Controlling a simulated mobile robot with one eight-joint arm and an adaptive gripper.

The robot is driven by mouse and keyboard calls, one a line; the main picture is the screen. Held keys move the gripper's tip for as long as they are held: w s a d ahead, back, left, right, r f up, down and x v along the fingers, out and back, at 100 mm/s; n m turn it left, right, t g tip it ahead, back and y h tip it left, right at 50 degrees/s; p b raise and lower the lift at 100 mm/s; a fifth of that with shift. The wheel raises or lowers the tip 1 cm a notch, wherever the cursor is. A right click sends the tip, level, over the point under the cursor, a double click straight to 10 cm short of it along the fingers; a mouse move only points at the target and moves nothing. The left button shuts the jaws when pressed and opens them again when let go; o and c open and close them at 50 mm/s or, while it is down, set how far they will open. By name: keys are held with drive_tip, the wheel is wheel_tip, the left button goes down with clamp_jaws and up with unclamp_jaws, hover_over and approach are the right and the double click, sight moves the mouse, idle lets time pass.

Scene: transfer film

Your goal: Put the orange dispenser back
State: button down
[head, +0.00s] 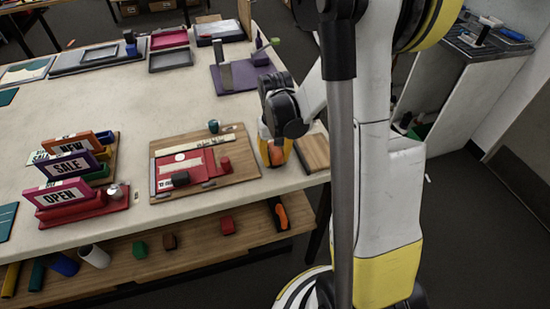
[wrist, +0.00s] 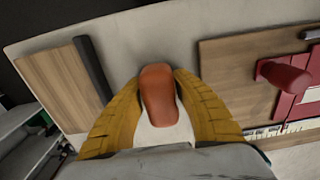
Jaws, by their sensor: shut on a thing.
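The orange dispenser (head: 277,155) is between the fingers of my gripper (head: 272,150), near the table's right front corner. In the wrist view the dispenser (wrist: 159,95) is a rounded orange-red piece, with the yellow fingers of my gripper (wrist: 160,110) shut on its two sides. Its lower part is hidden by the gripper. I cannot tell whether it touches the table. It is between a wooden board with red parts (head: 240,172) and a small wooden block with a dark edge strip (head: 314,153).
The pale table (head: 110,115) has clear room at its middle. Sign stands (head: 75,212) are at the left. A purple tray (head: 228,84) is farther back. The lower shelf (head: 190,250) holds several small items, including an orange and black one (head: 279,213).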

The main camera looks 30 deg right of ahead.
sight(275, 149)
drive_tip(key=c, duration=1.1)
unclamp_jaws()
drive_tip(key=shift+c, duration=0.2)
drive_tip(key=shift+r, duration=0.1)
wheel_tip(275, 149, up, 12)
drive_tip(key=p, duration=0.4)
drive_tip(key=shift+r, duration=0.15)
drive_tip(key=s+a+r+n+t, duration=0.3)
drive_tip(key=s+a+r+t, duration=0.4)
drive_tip(key=s+a+r, duration=0.3)
drive_tip(key=a, duration=0.3)
drive_tip(key=shift+s+a+r, duration=0.25)
drive_tip(key=shift+s, duration=0.15)
wheel_tip(275, 149, down, 3)
drive_tip(key=b, duration=0.3)
drive_tip(key=shift+f, duration=0.2)
